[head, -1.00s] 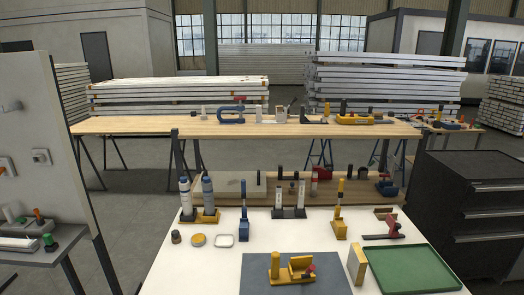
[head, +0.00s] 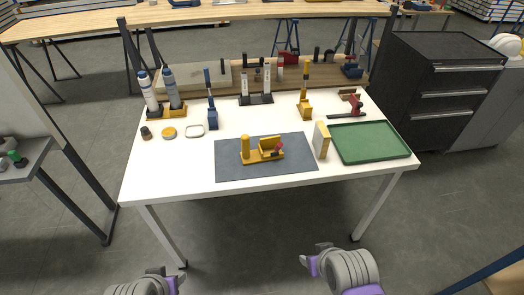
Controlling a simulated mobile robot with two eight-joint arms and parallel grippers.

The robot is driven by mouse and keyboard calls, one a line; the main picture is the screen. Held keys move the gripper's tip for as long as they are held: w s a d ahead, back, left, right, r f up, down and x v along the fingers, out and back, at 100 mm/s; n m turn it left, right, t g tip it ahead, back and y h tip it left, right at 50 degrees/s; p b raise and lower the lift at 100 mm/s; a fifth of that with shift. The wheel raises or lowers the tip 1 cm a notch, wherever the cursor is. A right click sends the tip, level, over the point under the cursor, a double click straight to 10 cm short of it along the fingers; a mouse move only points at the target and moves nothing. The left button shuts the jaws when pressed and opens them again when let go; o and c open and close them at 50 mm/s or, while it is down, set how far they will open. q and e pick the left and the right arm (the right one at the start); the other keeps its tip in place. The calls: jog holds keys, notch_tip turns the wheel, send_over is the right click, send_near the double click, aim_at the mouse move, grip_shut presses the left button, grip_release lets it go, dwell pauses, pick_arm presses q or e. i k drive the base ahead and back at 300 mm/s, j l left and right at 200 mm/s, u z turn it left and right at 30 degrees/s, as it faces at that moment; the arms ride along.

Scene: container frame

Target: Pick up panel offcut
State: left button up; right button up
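A pale slab with a yellowish edge, which looks like the panel offcut (head: 321,141), stands upright on the white table. It is between the grey mat and the green tray. My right gripper (head: 314,257) is low in the picture, in front of the table and well short of the slab. My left gripper (head: 158,276) is at the bottom left, also in front of the table. Both are apart from every object on the table. Their fingers are too small and turned to show whether they are open.
The grey mat (head: 230,164) carries a yellow fixture (head: 262,154). The green tray (head: 388,147) is empty. Bottles (head: 170,85), a blue tool (head: 211,113), a yellow tool (head: 305,104) and a red clamp (head: 352,107) stand behind. A black drawer cabinet (head: 440,90) is at the right.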

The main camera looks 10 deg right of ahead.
aim_at(322, 139)
jog(key=i+l, duration=1.1)
jog(key=i+l+z, duration=0.05)
